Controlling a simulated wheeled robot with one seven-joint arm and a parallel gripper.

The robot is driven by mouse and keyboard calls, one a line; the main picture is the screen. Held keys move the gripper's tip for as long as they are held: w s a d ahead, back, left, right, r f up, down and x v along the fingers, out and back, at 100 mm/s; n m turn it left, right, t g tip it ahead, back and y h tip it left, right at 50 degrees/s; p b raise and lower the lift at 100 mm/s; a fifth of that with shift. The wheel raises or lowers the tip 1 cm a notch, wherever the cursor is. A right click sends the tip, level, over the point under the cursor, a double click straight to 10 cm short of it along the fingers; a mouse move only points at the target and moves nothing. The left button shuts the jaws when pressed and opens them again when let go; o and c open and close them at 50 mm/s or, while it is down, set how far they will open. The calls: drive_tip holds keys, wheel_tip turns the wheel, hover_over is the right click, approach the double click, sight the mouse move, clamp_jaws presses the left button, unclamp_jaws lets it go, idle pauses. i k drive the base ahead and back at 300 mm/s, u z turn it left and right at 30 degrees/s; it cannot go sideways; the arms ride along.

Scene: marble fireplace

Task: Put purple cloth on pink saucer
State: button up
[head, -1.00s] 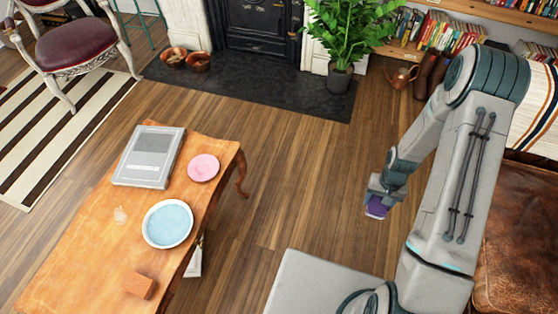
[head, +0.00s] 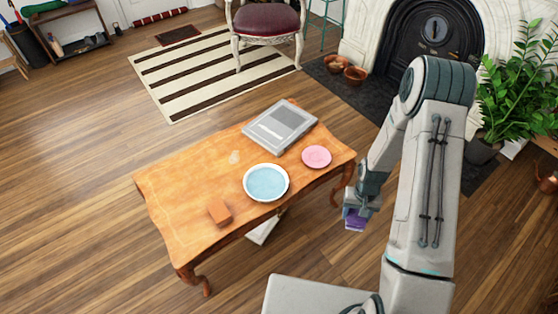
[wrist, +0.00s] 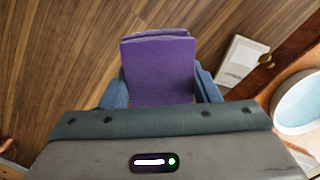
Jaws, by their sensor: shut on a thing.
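The purple cloth (head: 355,220) is folded and held in my gripper (head: 357,208), in the air off the right end of the table. In the wrist view the cloth (wrist: 159,68) sits between the two blue fingers of my gripper (wrist: 160,92), which is shut on it. The pink saucer (head: 316,156) lies flat and empty at the right end of the wooden table, up and to the left of my gripper in the head view. The saucer does not show in the wrist view.
A white object (head: 263,230) is low beside the table. Floor is open around it.

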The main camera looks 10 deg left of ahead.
sight(316, 157)
drive_tip(key=u, duration=0.4)
drive_tip(key=i, duration=1)
